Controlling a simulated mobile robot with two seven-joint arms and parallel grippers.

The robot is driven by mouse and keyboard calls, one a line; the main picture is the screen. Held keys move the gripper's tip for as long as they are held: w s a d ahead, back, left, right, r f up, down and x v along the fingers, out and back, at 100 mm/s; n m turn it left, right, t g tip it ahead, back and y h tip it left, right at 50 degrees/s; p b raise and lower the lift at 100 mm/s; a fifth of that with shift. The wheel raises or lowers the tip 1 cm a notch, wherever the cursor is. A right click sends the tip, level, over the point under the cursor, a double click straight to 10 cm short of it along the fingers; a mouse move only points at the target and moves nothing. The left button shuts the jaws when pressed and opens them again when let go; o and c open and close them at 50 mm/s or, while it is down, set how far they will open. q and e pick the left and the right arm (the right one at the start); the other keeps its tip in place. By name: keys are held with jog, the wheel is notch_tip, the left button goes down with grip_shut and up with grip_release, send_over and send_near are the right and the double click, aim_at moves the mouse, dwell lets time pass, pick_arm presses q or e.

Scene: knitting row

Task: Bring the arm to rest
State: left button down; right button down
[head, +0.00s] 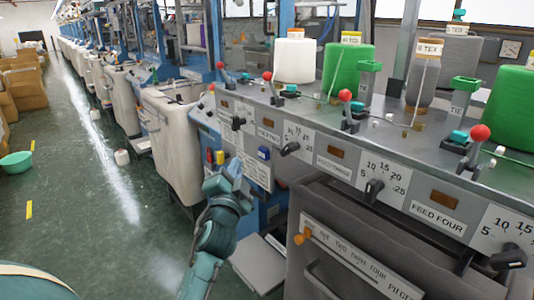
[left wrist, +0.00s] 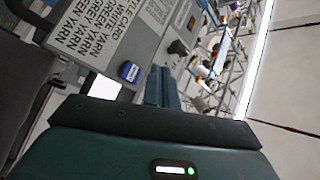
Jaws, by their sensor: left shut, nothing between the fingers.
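My left arm rises from the bottom of the head view, and its teal left gripper (head: 232,168) is in front of the knitting machine's panel (head: 258,174), near its coloured buttons. In the left wrist view the two fingers of the left gripper (left wrist: 162,88) lie together, shut with nothing between them. A blue button (left wrist: 130,71) and a printed card (left wrist: 110,28) show beyond the fingers at the left. The blue button also shows in the head view (head: 264,153), right of the gripper. I cannot tell the exact gap between gripper and panel. My right gripper is out of view.
The machine's top (head: 305,110) carries red-knobbed levers and yarn cones, including a green cone (head: 347,72) and a white cone (head: 294,61). Black dials line its front. A pale bin (head: 175,140) stands left of the gripper.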

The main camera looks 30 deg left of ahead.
pick_arm(q)
jog(key=s+d+f+g+h+p, duration=0.1)
jog(key=s+d+f+g+h, duration=0.15)
jog(key=s+d+f, duration=0.4)
jog(key=s+d+f+g+h+p, duration=0.15)
jog(key=d+f+h, duration=0.25)
jog(key=f, duration=0.5)
jog(key=s+d+f+n+g+h+p, duration=0.1)
jog(key=s+d+f+n+g+h, duration=0.1)
jog(key=s+d+f, duration=0.3)
jog(key=s+d+f+n+g+h+p, duration=0.1)
jog(key=s+d+f, duration=0.4)
jog(key=s, duration=0.6)
jog(key=shift+d+n+g+h, duration=0.25)
jog(key=shift+n+g+h, duration=0.4)
jog(key=shift+h, duration=0.2)
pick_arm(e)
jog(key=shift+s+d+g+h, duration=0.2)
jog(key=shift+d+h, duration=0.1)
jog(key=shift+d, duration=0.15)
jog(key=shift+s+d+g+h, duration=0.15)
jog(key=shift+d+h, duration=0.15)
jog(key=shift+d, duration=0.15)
pick_arm(q)
jog(key=shift+s, duration=0.1)
